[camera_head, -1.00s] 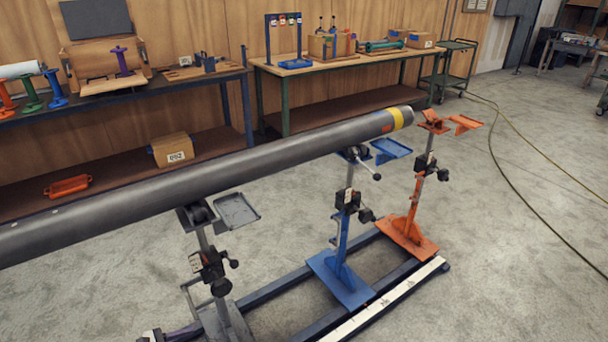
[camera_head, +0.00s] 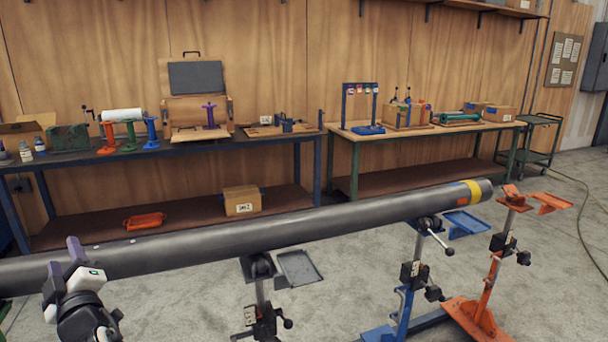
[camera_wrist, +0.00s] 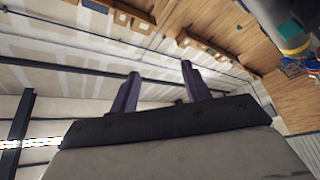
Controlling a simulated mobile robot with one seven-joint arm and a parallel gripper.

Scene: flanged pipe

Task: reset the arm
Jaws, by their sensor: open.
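My gripper (camera_head: 66,256) is at the lower left of the head view, pointing up, in front of the long dark pipe (camera_head: 330,221). It is open, with nothing between its fingers. In the wrist view my gripper (camera_wrist: 158,85) shows two purple fingers spread apart against the ceiling and upper walls. I cannot tell how near the fingers are to the pipe.
The pipe rests on a grey stand (camera_head: 262,300) and a blue stand (camera_head: 407,290); an orange stand (camera_head: 497,270) is past its right end. Behind are a dark workbench (camera_head: 250,142) and a green-legged workbench (camera_head: 430,131), both loaded. Open floor (camera_head: 570,270) lies right.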

